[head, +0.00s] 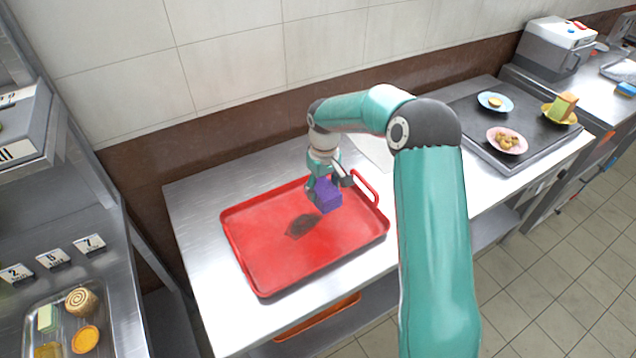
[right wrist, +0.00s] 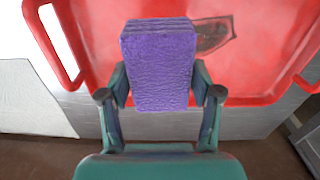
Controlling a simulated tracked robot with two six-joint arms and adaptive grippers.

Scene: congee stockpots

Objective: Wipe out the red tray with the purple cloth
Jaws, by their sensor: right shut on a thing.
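The red tray (head: 265,250) lies flat on the steel table, with a dark brown stain (head: 302,225) near the middle of its floor. The purple cloth (head: 327,195), a folded block, is held by my right gripper (head: 328,187) over the tray's back right part, to the right of the stain. In the right wrist view the cloth (right wrist: 160,65) sits between both fingers, and the stain (right wrist: 214,36) shows partly behind it. I cannot tell whether the cloth touches the tray floor. My left gripper is not in view.
The steel table (head: 200,205) has bare room left of the tray. A dark board (head: 470,118) with plates of food stands at the right. A metal food pan (head: 60,320) is at the lower left. The tiled wall (head: 130,60) bounds the back.

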